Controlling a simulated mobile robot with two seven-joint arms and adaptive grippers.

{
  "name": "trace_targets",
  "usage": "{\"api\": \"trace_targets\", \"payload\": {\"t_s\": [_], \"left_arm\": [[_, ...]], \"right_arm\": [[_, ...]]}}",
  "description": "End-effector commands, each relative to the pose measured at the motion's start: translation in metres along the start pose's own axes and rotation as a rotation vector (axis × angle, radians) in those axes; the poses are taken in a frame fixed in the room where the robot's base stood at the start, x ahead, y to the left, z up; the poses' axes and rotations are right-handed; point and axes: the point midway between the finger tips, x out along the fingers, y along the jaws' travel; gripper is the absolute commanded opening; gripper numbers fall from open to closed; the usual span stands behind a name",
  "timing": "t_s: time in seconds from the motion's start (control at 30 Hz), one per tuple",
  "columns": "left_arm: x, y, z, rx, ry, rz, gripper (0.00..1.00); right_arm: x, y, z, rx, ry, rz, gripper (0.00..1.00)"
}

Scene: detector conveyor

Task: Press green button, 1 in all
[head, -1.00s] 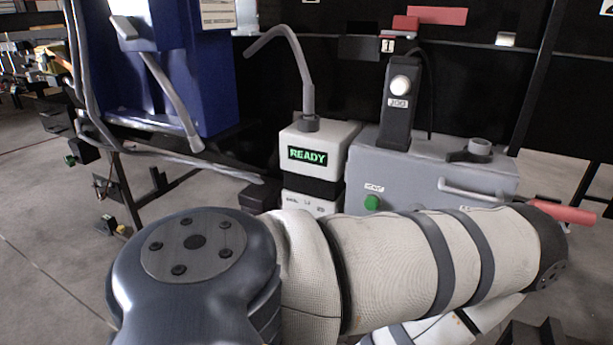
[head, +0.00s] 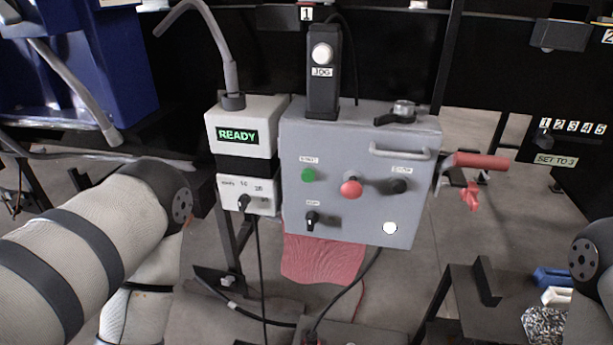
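The green button (head: 308,175) is a small round button at the upper left of the front of a grey control box (head: 355,135). A red button (head: 350,188) and a black knob (head: 397,186) sit to its right, and a black switch (head: 312,219) sits below it. A white round button (head: 390,228) is at the lower right of the panel. Nothing touches the green button.
A white box with a green READY display (head: 237,137) stands left of the control box. A JOG pendant (head: 322,75) stands on top. A red handle (head: 480,161) sticks out at the right. A red cloth (head: 322,258) hangs below. A bin of metal bits (head: 545,322) is lower right.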

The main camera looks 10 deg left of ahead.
Motion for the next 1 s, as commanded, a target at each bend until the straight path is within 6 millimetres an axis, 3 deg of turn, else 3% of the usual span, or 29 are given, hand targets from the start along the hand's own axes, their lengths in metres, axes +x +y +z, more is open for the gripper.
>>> {"api": "trace_targets", "payload": {"t_s": [0.03, 0.23, 1.0], "left_arm": [[0.0, -0.0001, 0.0, 0.0, 0.0, 0.0, 0.46], [0.0, -0.0001, 0.0001, 0.0, 0.0, 0.0, 0.01], [0.0, -0.0002, 0.0001, -0.001, 0.0, 0.0, 0.0]], "right_arm": [[0.0, 0.0, -0.0001, 0.0, 0.0, 0.0, 0.66], [0.0, 0.0, -0.0002, 0.0, 0.0, 0.0, 0.66], [0.0, -0.0001, -0.0003, 0.0, 0.001, 0.0, 0.66]]}}
